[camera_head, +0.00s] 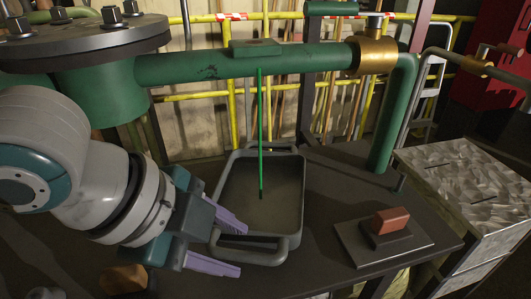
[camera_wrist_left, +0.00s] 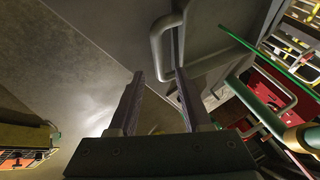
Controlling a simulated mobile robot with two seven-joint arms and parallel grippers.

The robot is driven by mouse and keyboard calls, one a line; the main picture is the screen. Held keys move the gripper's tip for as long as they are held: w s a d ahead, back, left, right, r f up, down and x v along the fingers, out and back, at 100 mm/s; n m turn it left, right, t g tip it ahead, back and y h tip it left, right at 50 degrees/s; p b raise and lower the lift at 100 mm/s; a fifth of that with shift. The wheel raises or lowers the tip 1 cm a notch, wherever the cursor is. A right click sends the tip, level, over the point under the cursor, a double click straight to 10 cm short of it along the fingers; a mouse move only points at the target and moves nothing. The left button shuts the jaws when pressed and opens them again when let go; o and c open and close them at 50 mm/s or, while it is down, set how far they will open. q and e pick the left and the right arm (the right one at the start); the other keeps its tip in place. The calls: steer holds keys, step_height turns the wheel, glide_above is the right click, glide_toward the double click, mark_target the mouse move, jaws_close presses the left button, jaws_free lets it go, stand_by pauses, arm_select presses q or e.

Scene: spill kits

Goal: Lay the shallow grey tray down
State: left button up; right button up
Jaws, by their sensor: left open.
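The shallow grey tray (camera_head: 301,205) has a raised rim and a bar handle at its near and far ends. It appears to lie flat on the dark table, below the green pipe. My left gripper (camera_head: 238,249) is open at the tray's near handle (camera_head: 268,256), its purple fingers overlapping the handle's left part in the head view. In the left wrist view the handle (camera_wrist_left: 155,42) shows just ahead of and between the fingertips of my left gripper (camera_wrist_left: 162,88). I see no grip on it. My right gripper is not in view.
A green pipe (camera_head: 300,58) with a brass fitting (camera_head: 372,53) crosses above the tray. A thin green line (camera_head: 260,130) drops from it into the tray. A metal-topped cabinet (camera_head: 475,180) stands beyond.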

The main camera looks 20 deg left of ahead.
arm_select(q)
steer(key=s+d+r+n+p, duration=0.1)
steer(key=s+r+n, duration=0.3)
steer(key=s+r, duration=0.15)
steer(key=s+a+f+n+g+y, duration=0.1)
steer(key=s+a+f+n+y, duration=0.2)
steer(key=s+a+n, duration=0.3)
steer(key=s+n, duration=0.2)
steer(key=n, duration=0.2)
steer(key=shift+a+n+g, duration=0.15)
steer(key=shift+n+g, duration=0.15)
steer(key=shift+f, duration=0.1)
stand_by(0.3)
